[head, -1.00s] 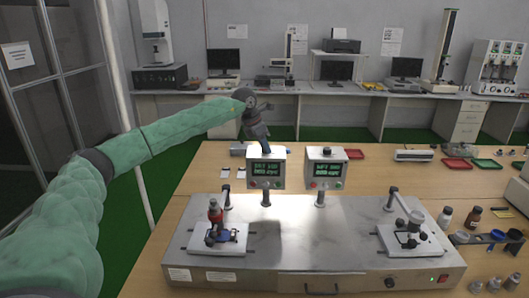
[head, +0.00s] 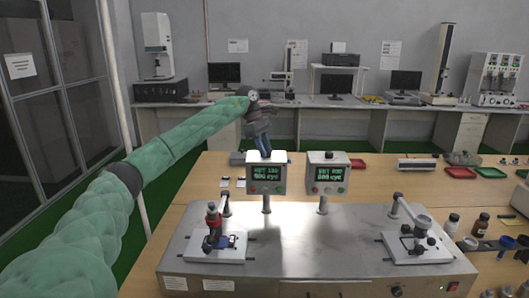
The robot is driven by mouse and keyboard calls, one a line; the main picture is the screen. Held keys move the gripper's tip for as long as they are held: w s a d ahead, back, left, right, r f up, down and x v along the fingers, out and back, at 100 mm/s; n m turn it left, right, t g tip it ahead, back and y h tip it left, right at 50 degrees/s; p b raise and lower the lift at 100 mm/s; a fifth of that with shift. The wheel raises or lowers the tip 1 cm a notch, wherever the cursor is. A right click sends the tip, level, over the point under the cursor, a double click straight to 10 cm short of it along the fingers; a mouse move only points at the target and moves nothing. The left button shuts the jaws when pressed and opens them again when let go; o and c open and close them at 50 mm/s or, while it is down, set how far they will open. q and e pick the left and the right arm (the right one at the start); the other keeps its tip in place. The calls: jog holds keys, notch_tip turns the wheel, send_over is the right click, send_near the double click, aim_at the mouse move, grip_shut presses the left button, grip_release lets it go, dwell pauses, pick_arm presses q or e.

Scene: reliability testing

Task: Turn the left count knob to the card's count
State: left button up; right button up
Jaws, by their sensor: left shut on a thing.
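The left counter box (head: 266,177) stands on a post with a lit green display whose digits are too small to read surely. My left gripper (head: 264,153) points down onto the top of this box, shut on the left count knob, which the fingers hide. The right counter box (head: 327,178) has a similar display, and its dark knob (head: 328,155) on top is free. Small white cards (head: 224,182) lie on the table left of the boxes; their print is unreadable. My right gripper is not in view.
Bottles (head: 481,224) stand at the right. Red trays (head: 461,172) lie farther back.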

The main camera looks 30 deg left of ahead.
pick_arm(q)
jog(key=shift+w+r+m+g+b, duration=0.15)
jog(key=shift+m+g+b, duration=0.3)
jog(key=shift+m, duration=1.05)
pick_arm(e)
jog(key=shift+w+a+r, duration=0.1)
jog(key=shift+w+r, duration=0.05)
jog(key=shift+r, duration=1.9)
pick_arm(q)
jog(key=shift+a, duration=0.1)
jog(key=o, duration=1)
jog(key=shift+c, duration=0.2)
jog(key=shift+a+r, duration=0.1)
jog(key=shift+r, duration=0.1)
jog(key=b+v, duration=0.2)
jog(key=v, duration=0.5)
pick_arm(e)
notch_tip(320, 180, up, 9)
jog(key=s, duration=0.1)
pick_arm(q)
jog(key=shift+w+r, duration=0.1)
jog(key=shift+w, duration=0.05)
